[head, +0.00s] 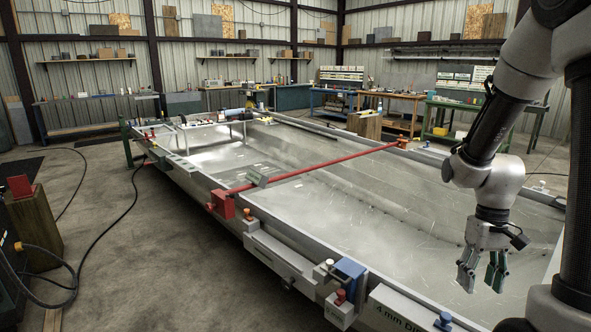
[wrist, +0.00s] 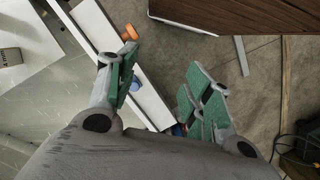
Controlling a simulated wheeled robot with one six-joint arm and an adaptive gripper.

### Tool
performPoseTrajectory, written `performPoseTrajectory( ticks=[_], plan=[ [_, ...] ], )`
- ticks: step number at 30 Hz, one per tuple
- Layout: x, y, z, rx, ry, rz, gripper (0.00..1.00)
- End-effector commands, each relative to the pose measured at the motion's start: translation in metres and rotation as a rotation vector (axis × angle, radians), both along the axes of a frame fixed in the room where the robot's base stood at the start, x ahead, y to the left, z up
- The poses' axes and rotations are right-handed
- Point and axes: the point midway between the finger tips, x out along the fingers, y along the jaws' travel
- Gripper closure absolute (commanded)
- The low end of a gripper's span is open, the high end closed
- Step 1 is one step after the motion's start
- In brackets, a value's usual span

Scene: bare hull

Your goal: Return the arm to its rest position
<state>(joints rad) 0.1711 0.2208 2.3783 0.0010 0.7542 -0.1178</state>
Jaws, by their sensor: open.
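My gripper (head: 481,284) hangs at the end of my arm at the right of the head view, with its fingers pointing down over the inside of the bare metal hull (head: 330,172). Its fingers are apart and nothing is between them. The wrist view shows the green-padded fingers of my gripper (wrist: 160,75) spread, with the pale hull edge and grey floor beyond the gap. My arm is bent, coming in from the upper right of the head view. The height of the fingers above the hull cannot be told exactly.
A red bar (head: 320,166) spans the hull. A blue block (head: 349,270) and small parts sit along the near rim. A wooden block (head: 33,222) and black cables lie at left; workbenches line the back. The wrist view shows an orange item (wrist: 129,33) and a brown board (wrist: 225,17).

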Motion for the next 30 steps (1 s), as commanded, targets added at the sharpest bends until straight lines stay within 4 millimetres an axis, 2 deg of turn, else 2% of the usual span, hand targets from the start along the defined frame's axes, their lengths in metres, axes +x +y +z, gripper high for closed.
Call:
performPoseTrajectory(
  ticks=[1, 6, 12, 15, 22, 30],
  plan=[
    [-0.007, 0.004, 0.022, -0.009, -0.027, -0.009, 0.49],
    [-0.04, 0.021, 0.087, -0.031, -0.122, -0.038, 0.49],
    [-0.076, 0.037, 0.144, -0.042, -0.3, -0.021, 0.49],
    [-0.086, 0.043, 0.164, -0.044, -0.406, 0.002, 0.49],
    [-0.095, 0.05, 0.196, -0.041, -0.57, 0.035, 0.49],
    [-0.095, 0.052, 0.199, -0.039, -0.585, 0.045, 0.49]
  ],
)
